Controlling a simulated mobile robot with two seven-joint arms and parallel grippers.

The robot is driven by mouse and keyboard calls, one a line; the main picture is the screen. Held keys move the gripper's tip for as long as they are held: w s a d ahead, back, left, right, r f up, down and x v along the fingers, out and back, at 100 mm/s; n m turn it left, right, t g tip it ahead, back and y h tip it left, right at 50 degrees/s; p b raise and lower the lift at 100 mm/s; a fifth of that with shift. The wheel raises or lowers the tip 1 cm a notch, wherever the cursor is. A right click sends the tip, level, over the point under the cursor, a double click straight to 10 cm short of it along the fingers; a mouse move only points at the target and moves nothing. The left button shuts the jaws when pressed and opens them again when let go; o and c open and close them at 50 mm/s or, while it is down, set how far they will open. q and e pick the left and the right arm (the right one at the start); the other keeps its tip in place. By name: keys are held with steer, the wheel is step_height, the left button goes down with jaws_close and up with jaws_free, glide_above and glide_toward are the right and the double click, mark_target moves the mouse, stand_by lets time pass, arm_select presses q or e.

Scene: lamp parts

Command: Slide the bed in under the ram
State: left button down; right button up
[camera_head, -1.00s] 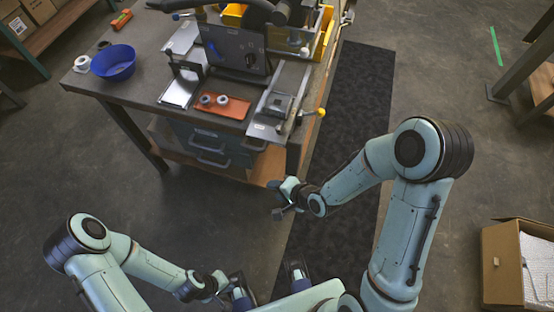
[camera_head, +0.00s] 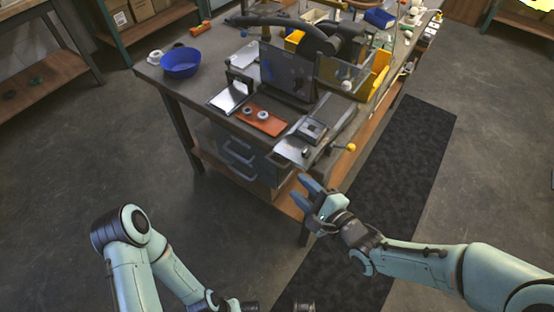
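The press (camera_head: 287,72) stands on the workbench, with a dark front panel and a black arm over its top. What looks like the bed, a grey metal slide with a square block (camera_head: 311,130), lies at the bench's near right corner, out in front of the press. A lever with a yellow knob (camera_head: 350,147) sticks out at its right. I cannot make out the ram clearly. My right gripper (camera_head: 302,192) is open and empty, below and in front of the bed, apart from it. My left gripper is cut off by the bottom edge.
An orange tray (camera_head: 273,124) with two light rings lies left of the bed. A blue bowl (camera_head: 180,62) sits at the bench's left end. The dark floor mat (camera_head: 400,165) on the right is clear.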

mark_target(276, 163)
steer(key=p+x, duration=0.1)
steer(key=x, duration=1)
steer(key=shift+w+a+f, duration=0.1)
steer(key=shift+w+f, duration=0.15)
steer(key=shift+w, duration=0.05)
jaws_close()
